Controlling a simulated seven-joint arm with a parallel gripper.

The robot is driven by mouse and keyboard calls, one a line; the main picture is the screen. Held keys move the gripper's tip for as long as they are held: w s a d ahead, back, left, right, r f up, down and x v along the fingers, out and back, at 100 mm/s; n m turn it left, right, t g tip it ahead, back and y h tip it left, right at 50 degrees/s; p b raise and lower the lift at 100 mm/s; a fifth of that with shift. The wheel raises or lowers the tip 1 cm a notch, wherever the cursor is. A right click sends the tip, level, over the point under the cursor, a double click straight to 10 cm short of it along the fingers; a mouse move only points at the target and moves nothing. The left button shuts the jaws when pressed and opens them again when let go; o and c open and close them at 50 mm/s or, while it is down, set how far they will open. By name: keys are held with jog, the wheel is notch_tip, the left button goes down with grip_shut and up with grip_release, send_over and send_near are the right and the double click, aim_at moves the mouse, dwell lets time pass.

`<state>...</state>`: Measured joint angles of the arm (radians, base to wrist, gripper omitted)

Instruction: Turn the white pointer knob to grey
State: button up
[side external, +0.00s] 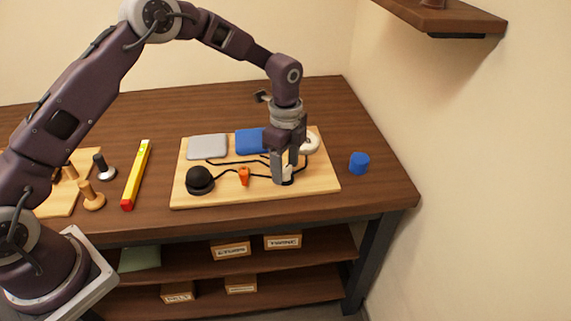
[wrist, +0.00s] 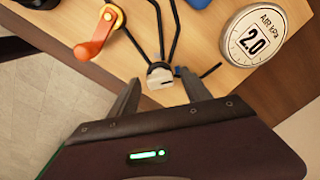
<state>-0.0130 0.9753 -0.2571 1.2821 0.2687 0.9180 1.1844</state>
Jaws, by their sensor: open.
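The white pointer knob (side external: 288,172) sits low at the front right of the light wooden board (side external: 320,180). In the wrist view the knob (wrist: 160,77) shows between my fingertips, with a small blue mark beside it on the right. I cannot tell clearly which way it points. My gripper (side external: 282,179) is open and points down, with one finger on each side of the knob; in the wrist view my gripper (wrist: 158,80) shows a gap around it. Contact cannot be told. A grey pad (side external: 207,147) and a blue pad (side external: 251,141) lie at the board's back.
Black tubes run across the board. An orange crank (side external: 244,176), a black dome (side external: 200,181) and a round white gauge (wrist: 252,36) reading 2.0 stand on it. A blue cylinder (side external: 359,163) is to the right, a yellow level (side external: 136,174) to the left.

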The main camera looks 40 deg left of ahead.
grip_shut()
jog(key=n, duration=0.3)
jog(key=shift+n, duration=0.4)
jog(key=n, duration=0.4)
jog(key=shift+r+n, duration=0.1)
jog(key=shift+n, duration=0.2)
jog(key=n, duration=0.4)
jog(key=shift+n, duration=1.9)
